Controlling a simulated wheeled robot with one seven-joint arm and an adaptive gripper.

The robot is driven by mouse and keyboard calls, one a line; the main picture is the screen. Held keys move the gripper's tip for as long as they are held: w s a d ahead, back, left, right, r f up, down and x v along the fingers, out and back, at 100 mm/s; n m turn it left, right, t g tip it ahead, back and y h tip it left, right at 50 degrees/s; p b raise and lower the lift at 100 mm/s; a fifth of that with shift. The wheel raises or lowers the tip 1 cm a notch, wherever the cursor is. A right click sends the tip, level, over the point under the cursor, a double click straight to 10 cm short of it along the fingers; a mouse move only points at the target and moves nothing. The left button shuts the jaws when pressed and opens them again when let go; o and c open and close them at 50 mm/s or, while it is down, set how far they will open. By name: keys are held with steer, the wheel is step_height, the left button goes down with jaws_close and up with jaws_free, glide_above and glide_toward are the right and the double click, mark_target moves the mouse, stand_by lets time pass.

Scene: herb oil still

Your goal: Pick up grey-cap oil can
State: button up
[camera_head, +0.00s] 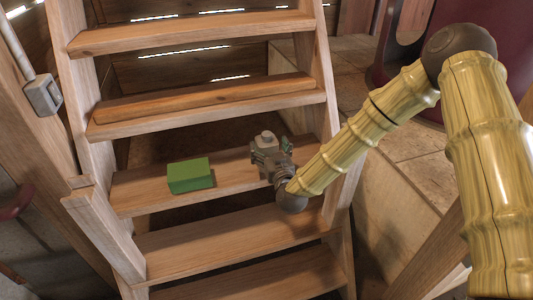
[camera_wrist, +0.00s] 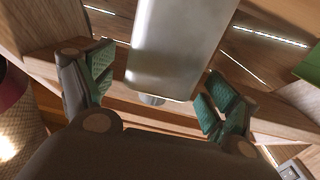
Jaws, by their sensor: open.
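The grey-cap oil can shows in the wrist view as a silvery metal body (camera_wrist: 178,45) with a small round grey cap at its lower end. In the head view only a pale grey top part of the can (camera_head: 265,137) shows behind my gripper (camera_head: 271,160), above a wooden step. My gripper is open, and it also shows in the wrist view (camera_wrist: 158,92) with one green-padded finger on each side of the can. Gaps show between the pads and the can there. The lower can is hidden by the gripper in the head view.
A green block (camera_head: 190,175) lies on the same step (camera_head: 140,190), left of my gripper. Other wooden steps are above and below, between two side rails. A long wooden bar (camera_head: 205,98) lies on the step above. A dark red vessel (camera_head: 425,60) stands at the upper right.

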steer(key=shift+x, duration=1.3)
steer(key=c, duration=1.2)
steer(key=shift+r, duration=0.1)
